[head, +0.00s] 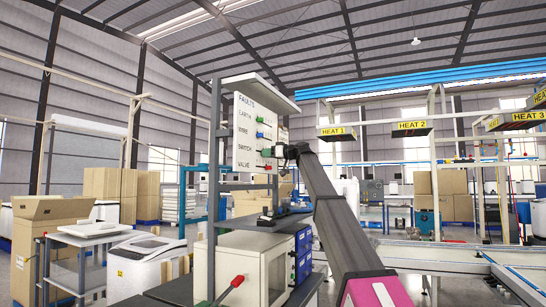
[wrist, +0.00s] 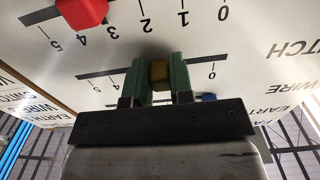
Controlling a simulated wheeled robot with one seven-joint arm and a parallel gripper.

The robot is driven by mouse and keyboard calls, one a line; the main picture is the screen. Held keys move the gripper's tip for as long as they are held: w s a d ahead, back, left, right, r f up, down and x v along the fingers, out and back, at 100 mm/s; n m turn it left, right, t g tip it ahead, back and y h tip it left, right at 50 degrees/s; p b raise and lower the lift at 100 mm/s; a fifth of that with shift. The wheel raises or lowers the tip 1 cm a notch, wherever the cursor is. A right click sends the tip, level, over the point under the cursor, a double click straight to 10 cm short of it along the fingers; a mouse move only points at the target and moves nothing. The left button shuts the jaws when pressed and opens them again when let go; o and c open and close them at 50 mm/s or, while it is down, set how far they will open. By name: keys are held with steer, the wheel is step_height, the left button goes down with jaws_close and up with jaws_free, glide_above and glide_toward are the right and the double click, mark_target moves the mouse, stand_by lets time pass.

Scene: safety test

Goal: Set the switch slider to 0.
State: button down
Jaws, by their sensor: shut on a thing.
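The white FAULTS panel (head: 243,102) stands upright left of centre in the head view, with its rows labelled EARTH, WIRE, SWITCH and VALVE. The wrist view shows the panel (wrist: 250,40) upside down. My gripper (wrist: 160,75) is shut on a yellowish slider knob (wrist: 160,70) in the slot beside the SWITCH label. The knob sits near the middle of its slot, between the 0 at right and the 4 at left; the marks between are hidden by my fingers. In the head view my gripper (head: 279,152) is at the panel's right edge.
A red slider (wrist: 82,10) and a blue slider (wrist: 208,97) sit on neighbouring rows in the wrist view. A shelf (head: 250,87) overhangs the panel. Cardboard boxes (head: 48,215) stand at left.

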mark_target(256, 152)
steer(key=s, duration=0.2)
steer(key=s+a, duration=0.2)
steer(key=s, duration=0.1)
steer(key=shift+s, duration=0.35)
steer(key=c, duration=1)
jaws_free()
steer(key=shift+s, duration=0.15)
steer(key=v, duration=1)
steer(key=shift+d, duration=0.35)
steer(key=shift+s+d, duration=0.1)
